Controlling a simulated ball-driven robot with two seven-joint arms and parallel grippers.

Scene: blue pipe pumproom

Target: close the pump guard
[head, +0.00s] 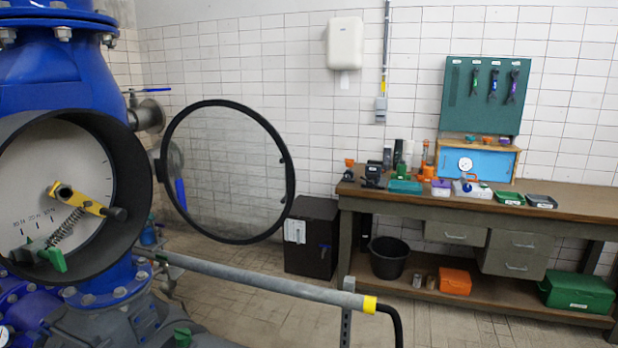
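The pump guard (281,196) is a round clear pane in a black rim. It stands swung open, joined at its left edge to the right side of a round black housing (136,185) on the blue pump (55,75). The housing's front is uncovered. Inside it are a pale dial face (38,165), a yellow lever (88,205), a spring (66,226) and a green pointed piece (52,259). A small dark knob shows on the guard's right rim. Neither of my grippers is in view.
A grey rail (250,284) with a yellow end band crosses low in front of the guard. A black cabinet (318,250) stands behind the guard's lower right. A workbench (570,208) with several items is at right.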

